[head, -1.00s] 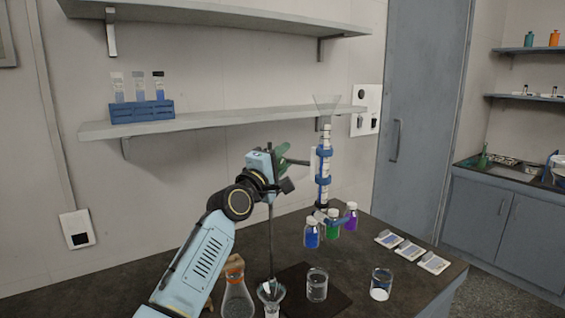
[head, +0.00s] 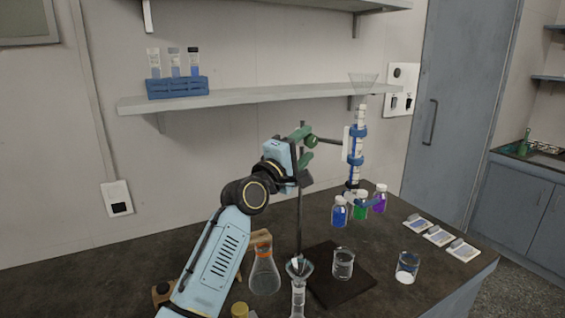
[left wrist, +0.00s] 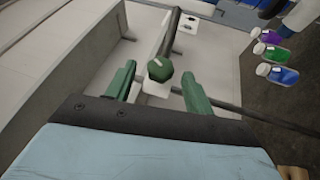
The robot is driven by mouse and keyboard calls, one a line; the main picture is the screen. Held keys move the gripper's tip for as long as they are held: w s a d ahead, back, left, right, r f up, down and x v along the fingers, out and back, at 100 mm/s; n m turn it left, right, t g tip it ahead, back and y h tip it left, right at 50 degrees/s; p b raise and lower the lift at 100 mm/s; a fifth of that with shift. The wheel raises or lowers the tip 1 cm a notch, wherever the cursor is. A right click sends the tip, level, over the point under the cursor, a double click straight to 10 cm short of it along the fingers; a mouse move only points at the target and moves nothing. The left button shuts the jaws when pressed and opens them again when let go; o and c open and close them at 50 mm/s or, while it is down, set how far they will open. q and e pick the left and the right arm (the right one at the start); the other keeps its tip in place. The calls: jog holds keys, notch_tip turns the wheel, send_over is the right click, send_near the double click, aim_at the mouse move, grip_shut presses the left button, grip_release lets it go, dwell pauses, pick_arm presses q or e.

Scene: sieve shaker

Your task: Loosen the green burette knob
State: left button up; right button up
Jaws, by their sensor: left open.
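The green burette knob (left wrist: 160,68) is a small faceted knob with a pale mark, on the clamp rod of the burette stand (head: 299,215). In the head view the knob (head: 312,141) shows beside the stand's upright. My left gripper (left wrist: 158,72) has two green fingers. They are open, one on each side of the knob, with gaps between. In the head view the left gripper (head: 303,146) is at the clamp, left of the burette (head: 357,150), which has blue bands and a funnel on top. My right gripper is not in view.
Blue (head: 339,211), green (head: 361,205) and purple (head: 380,198) bottles stand behind the beakers (head: 343,264). A flask (head: 264,272) and a cylinder with a funnel (head: 299,270) stand near my left arm. A shelf (head: 250,98) runs along the wall above.

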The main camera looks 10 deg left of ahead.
pick_arm(q)
jog(key=v, duration=0.8)
jog(key=shift+s, duration=0.25)
jog(key=shift+a+f, duration=0.1)
jog(key=shift+f, duration=0.05)
